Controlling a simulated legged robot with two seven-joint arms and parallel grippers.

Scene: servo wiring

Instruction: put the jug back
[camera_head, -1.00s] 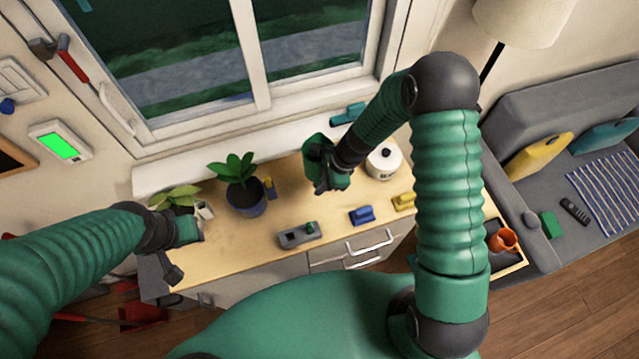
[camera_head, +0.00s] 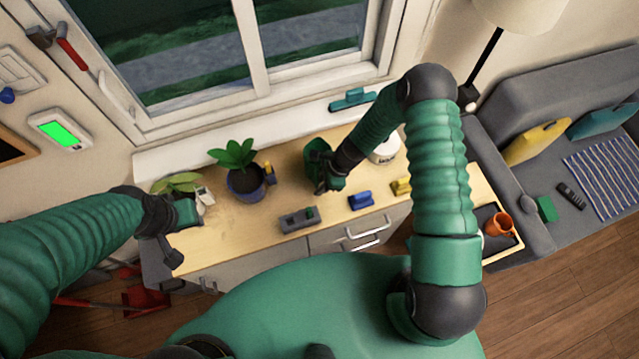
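An orange jug-like vessel (camera_head: 498,224) with a handle stands upright in a dark tray at the right end of the cabinet. My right gripper (camera_head: 321,183) is over the middle of the cabinet top, well left of the orange vessel. A dark green, hollow-looking shape (camera_head: 316,158) is at this gripper; I cannot tell whether it is a held vessel or part of the gripper. My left gripper (camera_head: 184,232) is at the cabinet's left end, close to a small white object (camera_head: 203,196). Its finger opening is unclear.
The wooden cabinet top (camera_head: 262,208) holds a potted plant (camera_head: 246,184), a grey block (camera_head: 298,219), a blue block (camera_head: 361,200), a yellow block (camera_head: 401,187) and a white pot (camera_head: 386,151) partly behind my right arm. A teal object (camera_head: 352,98) lies on the windowsill.

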